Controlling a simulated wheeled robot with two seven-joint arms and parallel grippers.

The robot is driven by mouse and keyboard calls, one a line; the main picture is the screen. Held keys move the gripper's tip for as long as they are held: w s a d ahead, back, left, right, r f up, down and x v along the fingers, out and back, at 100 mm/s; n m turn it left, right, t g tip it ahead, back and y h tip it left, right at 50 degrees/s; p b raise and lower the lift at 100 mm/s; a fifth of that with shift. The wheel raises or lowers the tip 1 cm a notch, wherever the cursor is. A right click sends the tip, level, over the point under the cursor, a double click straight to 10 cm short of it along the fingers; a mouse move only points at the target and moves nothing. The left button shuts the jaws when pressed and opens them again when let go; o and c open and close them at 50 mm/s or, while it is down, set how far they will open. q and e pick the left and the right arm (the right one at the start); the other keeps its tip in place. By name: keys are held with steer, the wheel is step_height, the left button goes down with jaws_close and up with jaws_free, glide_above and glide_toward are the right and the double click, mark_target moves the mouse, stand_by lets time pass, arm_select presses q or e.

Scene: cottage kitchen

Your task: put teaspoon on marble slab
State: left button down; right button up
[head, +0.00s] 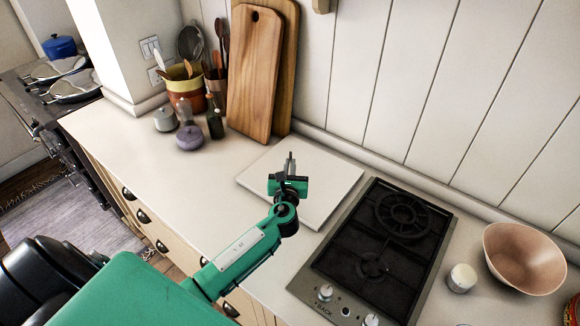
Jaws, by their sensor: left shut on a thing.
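The marble slab (325,178) is a pale, flat square on the counter, between the cutting boards and the hob. My left gripper (290,163) is over the slab's left part, with its green arm reaching in from the lower left. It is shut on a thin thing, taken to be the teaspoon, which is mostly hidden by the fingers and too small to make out. I cannot tell whether it touches the slab. My right gripper is not in view.
A black gas hob (380,245) is right of the slab, with a pinkish bowl (524,258) and a small white jar (461,278) beyond. Wooden cutting boards (256,75) lean on the wall behind. The counter's left front is clear.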

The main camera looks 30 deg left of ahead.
arm_select(q)
steer(key=shift+f, duration=0.2)
steer(key=c, duration=1.6)
jaws_free()
steer(key=shift+r, duration=0.1)
steer(key=b+v, duration=0.3)
steer(key=v, duration=0.9)
steer(key=shift+r, duration=0.15)
